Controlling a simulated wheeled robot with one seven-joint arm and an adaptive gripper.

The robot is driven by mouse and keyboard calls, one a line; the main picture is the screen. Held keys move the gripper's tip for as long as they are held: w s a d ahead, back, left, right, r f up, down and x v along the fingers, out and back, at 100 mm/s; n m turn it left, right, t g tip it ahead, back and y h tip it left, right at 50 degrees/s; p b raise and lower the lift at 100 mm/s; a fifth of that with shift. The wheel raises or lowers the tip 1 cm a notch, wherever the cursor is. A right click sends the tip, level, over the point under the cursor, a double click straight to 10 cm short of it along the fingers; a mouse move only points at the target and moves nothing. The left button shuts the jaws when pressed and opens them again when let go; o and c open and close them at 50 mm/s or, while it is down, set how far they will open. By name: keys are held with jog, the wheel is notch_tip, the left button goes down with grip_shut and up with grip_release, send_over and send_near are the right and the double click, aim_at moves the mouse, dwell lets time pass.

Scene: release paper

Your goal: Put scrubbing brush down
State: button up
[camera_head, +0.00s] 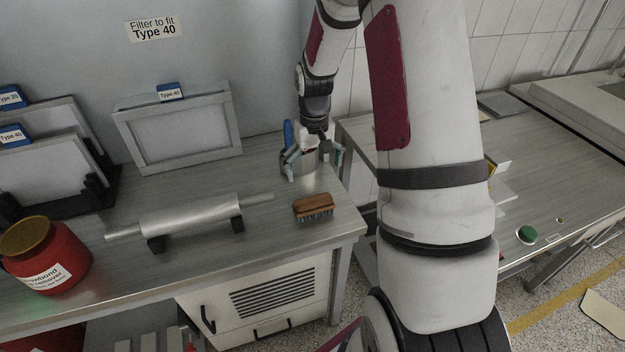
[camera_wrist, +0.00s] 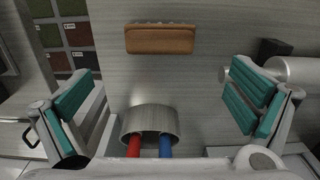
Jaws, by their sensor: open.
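The scrubbing brush (camera_head: 313,207) has a brown wooden back and dark bristles. It rests on the metal worktop near its front right corner. In the wrist view the brush (camera_wrist: 160,39) lies ahead of the fingers and apart from them. My gripper (camera_head: 314,160) is over the back right of the worktop, behind the brush. In the wrist view my gripper (camera_wrist: 158,108) has its teal-padded fingers spread wide, with nothing held. A metal cup (camera_wrist: 150,121) with red and blue handles in it stands between and below the fingers.
A silver roller (camera_head: 190,217) lies on black supports left of the brush. A red tub (camera_head: 48,262) stands at the front left. A framed filter (camera_head: 180,130) leans at the back. The worktop's right edge is close to the brush. A second table (camera_head: 560,170) stands at the right.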

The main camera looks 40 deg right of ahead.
jog(key=s+a+r+n+t, duration=0.1)
jog(key=s+a+r, duration=0.3)
jog(key=r, duration=0.5)
jog(key=s+a+r+t, duration=0.1)
jog(key=s+a+r, duration=0.1)
jog(key=a+r, duration=0.5)
jog(key=s+a+r+t, duration=0.1)
jog(key=s+a+r, duration=0.1)
jog(key=s, duration=0.3)
jog(key=s+a+r+n+t, duration=0.1)
jog(key=s+a+r, duration=0.1)
jog(key=s+r, duration=0.2)
jog(key=s+a+r+n+t, duration=0.1)
jog(key=s+a+r, duration=0.2)
jog(key=s, duration=0.3)
jog(key=shift+s+r+t, duration=0.3)
jog(key=shift+s+r, duration=0.05)
jog(key=shift+r, duration=0.2)
jog(key=shift+c, duration=0.6)
